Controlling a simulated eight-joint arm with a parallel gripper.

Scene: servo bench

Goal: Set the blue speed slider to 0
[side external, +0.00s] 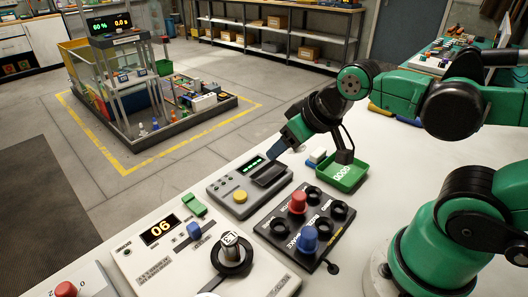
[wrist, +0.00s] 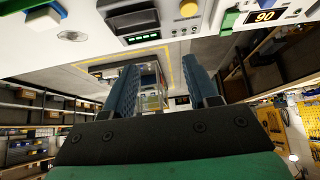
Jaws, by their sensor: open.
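The blue speed slider (side external: 194,230) stands on a white control panel (side external: 135,262), next to a display (side external: 160,232) that looks upside down in the side view. In the wrist view the display (wrist: 265,16) reads 90. A blue patch at the top edge there may be the slider, mostly cut off. My gripper (side external: 282,149) hangs above the bench near the grey meter box, behind and right of the slider, apart from it. In the wrist view my gripper (wrist: 160,64) shows two blue fingers spread apart with nothing between them.
The grey meter box (side external: 245,185) with a yellow button lies near my gripper. A dark panel (side external: 272,222) with red and blue knobs is right of the slider panel. A green tray (side external: 343,173) sits behind.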

